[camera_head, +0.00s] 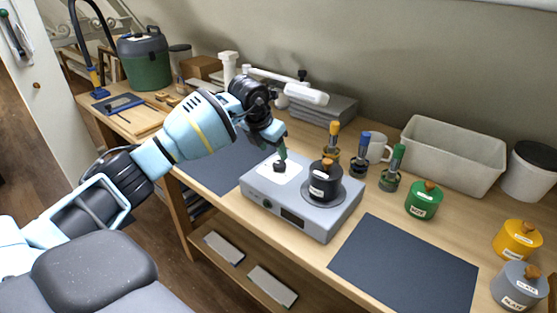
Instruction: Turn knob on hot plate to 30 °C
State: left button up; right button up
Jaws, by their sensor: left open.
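The grey box-shaped hot plate (335,218) stands on the wooden bench. A white square on its top left carries a small dark knob (279,167). My left gripper (281,154) points down right over this knob. It is open, but its small fingers blend with the knob, so I cannot tell whether they touch it. Any scale marks are too small to read. A black lidded pot (324,186) with a white label sits on the round plate at the right of the top. The front face has a small green spot and a dark display. My right gripper is out of view.
Behind stand tools with yellow, blue and green handles (387,173) and a white mug (379,147). Green (424,203), yellow (517,241) and grey (518,287) lidded pots stand at right. A dark mat (405,268) lies bare at front right. A pale bin (455,150) is at the back.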

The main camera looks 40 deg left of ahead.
aim_at(279, 164)
pick_arm(q)
jog(key=x, duration=0.6)
jog(key=shift+w+f, duration=0.1)
jog(key=shift+f, duration=0.1)
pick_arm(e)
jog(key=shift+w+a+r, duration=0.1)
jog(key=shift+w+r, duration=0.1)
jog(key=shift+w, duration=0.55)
pick_arm(q)
jog(key=c, duration=0.8)
jog(key=shift+c, duration=1)
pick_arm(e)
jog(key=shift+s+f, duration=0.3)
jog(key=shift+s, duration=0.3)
